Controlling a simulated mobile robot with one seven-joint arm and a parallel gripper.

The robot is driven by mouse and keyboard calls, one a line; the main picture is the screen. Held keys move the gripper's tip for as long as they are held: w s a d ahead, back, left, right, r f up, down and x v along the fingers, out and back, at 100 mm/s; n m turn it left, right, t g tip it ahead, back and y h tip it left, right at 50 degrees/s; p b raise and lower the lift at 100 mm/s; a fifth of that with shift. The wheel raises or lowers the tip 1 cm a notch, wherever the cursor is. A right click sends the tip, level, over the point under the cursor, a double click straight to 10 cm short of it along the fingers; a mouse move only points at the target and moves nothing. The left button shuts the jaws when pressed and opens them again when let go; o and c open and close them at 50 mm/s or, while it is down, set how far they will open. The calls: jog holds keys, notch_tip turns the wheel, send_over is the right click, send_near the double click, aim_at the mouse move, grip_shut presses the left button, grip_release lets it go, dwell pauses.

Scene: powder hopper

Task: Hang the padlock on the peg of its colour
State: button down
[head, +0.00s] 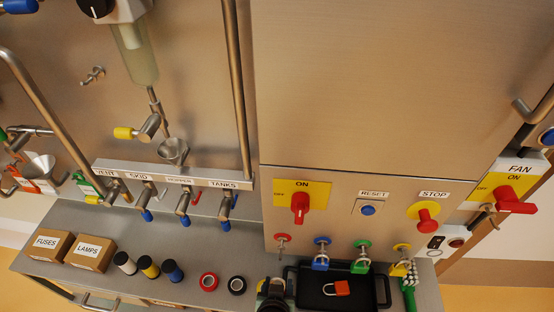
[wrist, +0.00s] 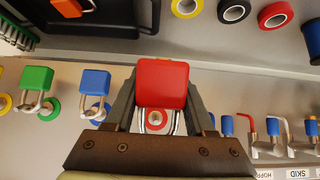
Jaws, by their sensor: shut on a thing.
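My gripper (wrist: 160,100) is shut on a red padlock (wrist: 162,78), with a finger on each side of its body. Its silver shackle points at the panel. In the wrist view the red peg's round plate (wrist: 156,117) shows between the shackle legs; I cannot tell whether they touch the peg. In the head view the red peg (head: 282,240) looks bare, and my dark gripper (head: 274,292) is below it, hiding the held padlock. A blue padlock (head: 321,263) hangs on the blue peg, a green padlock (head: 360,266) on the green peg, a yellow padlock (head: 399,269) on the yellow peg.
A black tray (head: 375,298) on the counter right of my gripper holds an orange-red padlock (head: 337,288). A red switch (head: 300,205) sits above the pegs. Tape rolls (head: 237,285) and boxes (head: 90,254) stand left on the counter. Blue-handled valves (head: 225,224) are left of the pegs.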

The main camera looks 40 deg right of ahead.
aim_at(277, 279)
jog(key=w+d+f+b, duration=0.1)
jog(key=w+d+b, duration=0.2)
jog(key=w+d, duration=0.2)
jog(key=shift+d+f, duration=0.2)
jog(key=shift+d, duration=0.15)
dwell(0.6)
dwell(0.6)
jog(key=shift+c, duration=0.9)
grip_release()
jog(key=p+v, duration=0.2)
jog(key=v, duration=1.1)
